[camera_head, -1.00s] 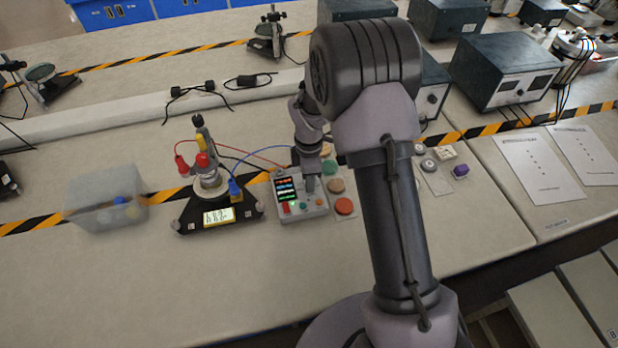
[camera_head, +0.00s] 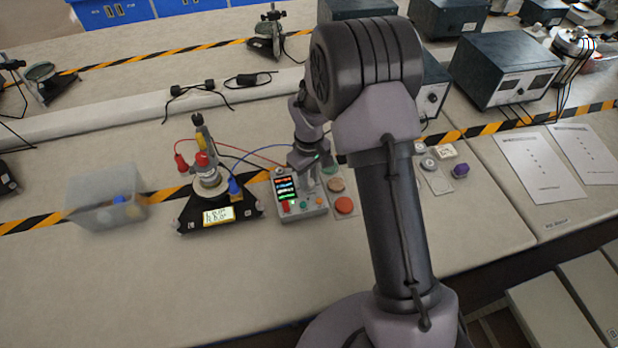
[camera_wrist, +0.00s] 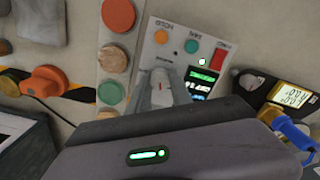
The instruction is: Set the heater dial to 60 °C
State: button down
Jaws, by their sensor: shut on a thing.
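The grey heater control box (camera_head: 289,213) stands on the bench right of the balance-like device. In the wrist view, its panel (camera_wrist: 183,22) carries an orange button (camera_wrist: 161,37), a teal button (camera_wrist: 191,46), a red switch (camera_wrist: 218,60) and a lit display (camera_wrist: 203,78). My gripper (camera_head: 311,184) is over the box's right side, fingers pointing down at the panel. In the wrist view, my gripper (camera_wrist: 162,84) is shut on what appears to be the dial. The fingers hide the dial, and its setting and the display's figures cannot be read.
A black-based device with a lit readout (camera_head: 219,215) stands left of the box, with red and blue leads running close by. Coloured round pads, including an orange one (camera_head: 345,205), lie right of the box. A clear bin (camera_head: 92,214) is at the left.

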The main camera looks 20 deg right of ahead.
jog(key=m+b, duration=0.1)
jog(key=m, duration=0.5)
jog(key=m+b, duration=0.1)
jog(key=m, duration=0.5)
jog(key=shift+m, duration=0.3)
dwell(0.4)
jog(key=c, duration=1.1)
grip_release()
jog(key=shift+c, duration=0.2)
notch_tip(320, 180, up, 18)
jog(key=p, duration=0.5)
jog(key=shift+f, duration=0.25)
